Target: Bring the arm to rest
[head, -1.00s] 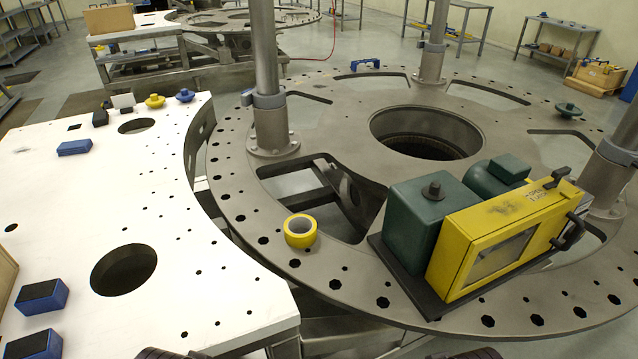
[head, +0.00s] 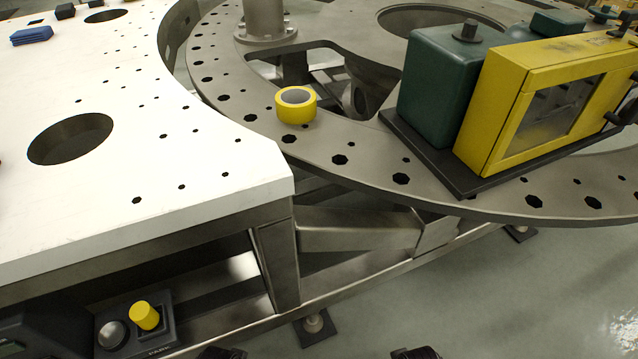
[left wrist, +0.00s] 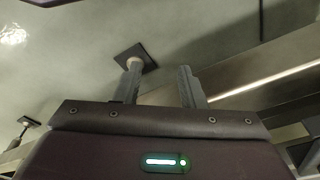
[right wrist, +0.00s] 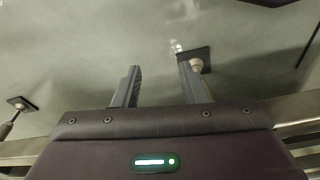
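My left gripper (left wrist: 158,76) shows in the left wrist view with its two fingers apart and nothing between them. My right gripper (right wrist: 159,76) shows in the right wrist view, also with fingers apart and empty. Both hang over the floor near the metal frame, touching nothing that I can see. In the head view, only dark tips of my own arms show at the bottom edge. A yellow tape roll (head: 296,110) lies on the grey turret plate (head: 330,158). A yellow box with a window (head: 535,100) and a green housing (head: 437,75) stand on it at right.
A white table (head: 190,165) with holes fills the left. Below it sits a dark control box with a yellow button (head: 145,315). Metal frame beams (head: 360,228) run under table and plate. The floor (head: 480,290) at lower right is clear.

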